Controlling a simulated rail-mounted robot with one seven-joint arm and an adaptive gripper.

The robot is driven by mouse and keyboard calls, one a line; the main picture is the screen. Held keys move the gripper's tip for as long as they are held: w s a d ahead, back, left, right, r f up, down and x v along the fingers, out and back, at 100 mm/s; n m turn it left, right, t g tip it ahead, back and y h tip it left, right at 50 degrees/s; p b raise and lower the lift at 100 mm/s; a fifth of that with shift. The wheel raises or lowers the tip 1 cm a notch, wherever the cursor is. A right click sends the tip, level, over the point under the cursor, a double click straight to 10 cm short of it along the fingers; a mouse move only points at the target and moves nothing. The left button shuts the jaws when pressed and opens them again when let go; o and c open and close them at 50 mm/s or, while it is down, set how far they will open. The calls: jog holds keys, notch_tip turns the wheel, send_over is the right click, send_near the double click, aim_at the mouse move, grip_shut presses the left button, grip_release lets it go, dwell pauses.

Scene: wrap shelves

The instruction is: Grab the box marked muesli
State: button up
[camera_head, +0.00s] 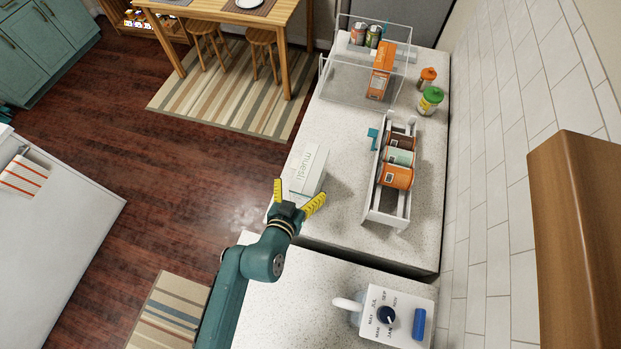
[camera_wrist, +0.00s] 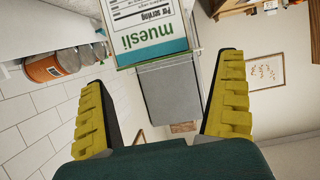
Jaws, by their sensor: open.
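The muesli box (camera_head: 309,169) is white with green lettering and stands on the speckled counter near its left edge. In the wrist view the muesli box (camera_wrist: 150,32) is at the top, with its green name upside down. My gripper (camera_head: 296,195) is at the near side of the box, with its yellow fingers spread. In the wrist view my gripper (camera_wrist: 165,105) is open, and the space between its fingers holds nothing. The box lies ahead of the fingertips. I cannot tell whether a finger touches it.
A white rack with cans (camera_head: 370,217) stands right of the box. A clear bin (camera_head: 333,72) with an orange box (camera_head: 381,70) and cans is at the back. Two bottles (camera_head: 430,99) stand near the tiled wall. A calendar dial device (camera_head: 397,316) is on the near counter.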

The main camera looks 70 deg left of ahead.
aim_at(306, 178)
jog(key=b+x, duration=0.2)
jog(key=x, duration=0.3)
jog(key=shift+w+a+f, duration=0.1)
jog(key=shift+w+f, duration=0.05)
jog(key=shift+f, duration=0.1)
jog(key=c, duration=1.2)
jog(key=shift+r, duration=0.15)
jog(key=shift+c, duration=0.2)
